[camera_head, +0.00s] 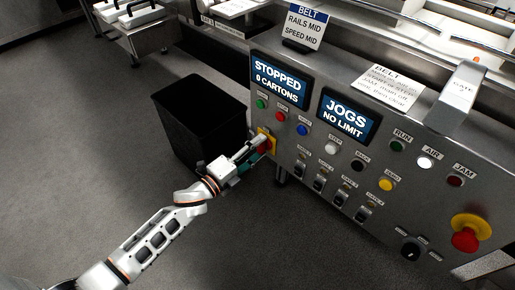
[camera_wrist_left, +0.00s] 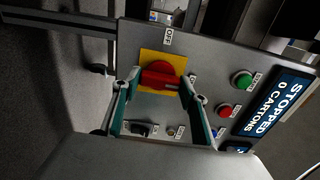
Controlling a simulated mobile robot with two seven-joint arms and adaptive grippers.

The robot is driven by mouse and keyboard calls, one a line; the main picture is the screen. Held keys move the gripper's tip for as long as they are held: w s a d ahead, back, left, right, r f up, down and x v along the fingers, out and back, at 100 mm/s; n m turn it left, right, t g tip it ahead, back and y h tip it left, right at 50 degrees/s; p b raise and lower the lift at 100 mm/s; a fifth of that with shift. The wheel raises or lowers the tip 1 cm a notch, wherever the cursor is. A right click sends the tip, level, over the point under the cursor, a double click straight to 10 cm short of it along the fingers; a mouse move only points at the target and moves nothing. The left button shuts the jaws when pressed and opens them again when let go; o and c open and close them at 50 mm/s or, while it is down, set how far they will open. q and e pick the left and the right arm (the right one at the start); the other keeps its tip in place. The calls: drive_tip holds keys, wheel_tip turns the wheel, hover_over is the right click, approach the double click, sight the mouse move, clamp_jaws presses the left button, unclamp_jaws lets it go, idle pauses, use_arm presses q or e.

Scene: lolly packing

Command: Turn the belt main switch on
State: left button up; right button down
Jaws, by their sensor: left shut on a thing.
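The belt main switch is a red rotary handle (camera_wrist_left: 159,79) on a square yellow plate (camera_wrist_left: 149,58), at the left end of the grey control panel (camera_head: 300,150). In the left wrist view the handle lies nearly crosswise, with a small label that seems to read OFF above the plate. My left gripper (camera_wrist_left: 159,82) is shut on the handle, one green-sided finger at each end of it. In the head view my left gripper (camera_head: 257,148) reaches the panel from the left and covers most of the switch. My right gripper is out of view.
The belt display (camera_head: 279,80) reads STOPPED, 0 CARTONS. Green (camera_head: 261,104), red (camera_head: 280,116) and blue (camera_head: 302,130) buttons sit close to the switch. A black bin (camera_head: 200,125) stands on the floor beside the panel. A red emergency knob (camera_head: 466,238) is at far right.

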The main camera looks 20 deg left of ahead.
use_arm(q)
drive_tip(key=o, duration=1.1)
drive_tip(key=shift+s, duration=0.15)
drive_tip(key=v, duration=1.1)
drive_tip(key=shift+s+a, duration=0.2)
drive_tip(key=shift+s, duration=0.15)
